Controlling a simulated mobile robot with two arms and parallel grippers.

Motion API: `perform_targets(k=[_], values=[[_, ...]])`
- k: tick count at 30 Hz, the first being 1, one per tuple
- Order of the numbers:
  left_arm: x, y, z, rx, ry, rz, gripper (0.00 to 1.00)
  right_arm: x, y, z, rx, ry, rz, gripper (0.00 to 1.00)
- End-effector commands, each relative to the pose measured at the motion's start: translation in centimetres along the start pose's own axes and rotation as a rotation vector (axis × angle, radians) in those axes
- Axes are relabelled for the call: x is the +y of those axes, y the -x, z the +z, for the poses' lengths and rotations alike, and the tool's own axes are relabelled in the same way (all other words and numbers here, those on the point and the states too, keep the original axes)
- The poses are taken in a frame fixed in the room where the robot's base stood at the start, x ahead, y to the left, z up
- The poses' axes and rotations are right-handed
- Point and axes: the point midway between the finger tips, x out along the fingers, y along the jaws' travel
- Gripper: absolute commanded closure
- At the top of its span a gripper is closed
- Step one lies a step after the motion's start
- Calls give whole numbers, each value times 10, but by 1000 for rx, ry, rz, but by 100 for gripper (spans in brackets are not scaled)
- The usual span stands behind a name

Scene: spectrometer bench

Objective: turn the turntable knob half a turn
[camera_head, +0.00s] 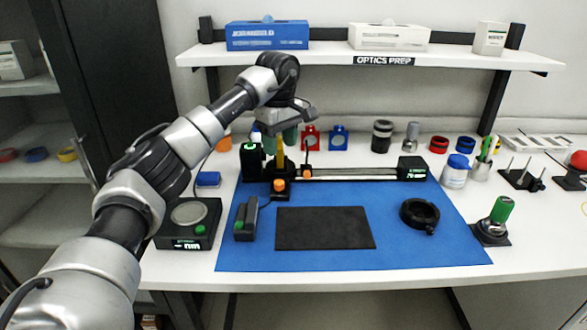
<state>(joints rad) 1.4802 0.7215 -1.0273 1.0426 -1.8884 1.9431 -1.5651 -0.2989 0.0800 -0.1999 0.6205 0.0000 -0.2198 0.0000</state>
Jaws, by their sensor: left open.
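My left gripper (283,122) is open above the left part of a black optical rail (355,175), seen from behind my arm. A yellow post (280,155) stands just below it, on a black carriage with an orange knob (279,185). A second orange knob (307,173) sits on the rail to its right. I cannot tell which knob belongs to the turntable, or whether the fingers touch anything. A device with a round grey plate (189,213) stands at the left. My right gripper is not in view.
A blue mat (450,240) carries a dark pad (325,228), a black ring (420,214) and a small black box (246,218). A green-topped stand (501,210) is at the right. A white shelf (450,58) overhangs the back of the bench.

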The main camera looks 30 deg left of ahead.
Motion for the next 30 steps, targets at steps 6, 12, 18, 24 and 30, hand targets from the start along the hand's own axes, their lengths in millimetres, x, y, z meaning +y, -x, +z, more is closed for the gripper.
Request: perform_targets(k=[6, 12, 18, 24, 30], values=[[-2, -16, -2, 3, 1, -8, 48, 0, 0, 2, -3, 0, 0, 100], [-2, -55, -1, 2, 0, -8, 48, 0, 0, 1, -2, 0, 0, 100], [-2, -88, -1, 2, 1, -6, 48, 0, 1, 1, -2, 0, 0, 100], [-2, -104, -1, 2, 1, -3, 48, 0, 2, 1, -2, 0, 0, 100], [-2, -107, -1, 2, 0, -3, 48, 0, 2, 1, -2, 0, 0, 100]])
